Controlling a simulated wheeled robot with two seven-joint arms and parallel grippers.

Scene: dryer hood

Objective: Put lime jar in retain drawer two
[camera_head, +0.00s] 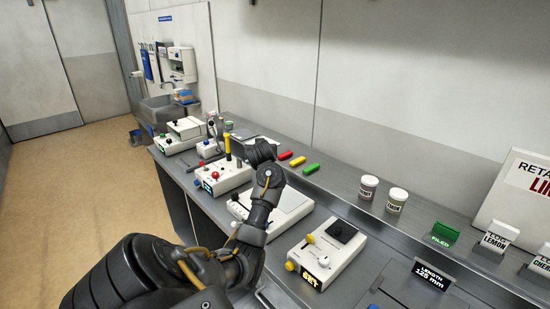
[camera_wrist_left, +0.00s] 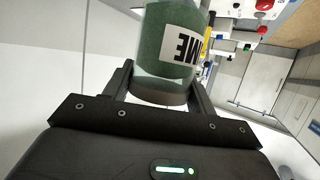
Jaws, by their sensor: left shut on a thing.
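The lime jar (camera_wrist_left: 165,55) is a green jar with a white label, the letters "ME" showing upside down in the left wrist view. My left gripper (camera_wrist_left: 160,88) is shut on it, one finger on each side. In the head view my left gripper (camera_head: 246,150) is over the bench near the yellow-handled lever; the jar there is hidden or too small to make out. I cannot pick out retain drawer two in either view. My right gripper is not in view.
A green sign (camera_head: 442,234) and a white retain board (camera_head: 518,195) are at the right. The sink (camera_head: 165,108) is far left.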

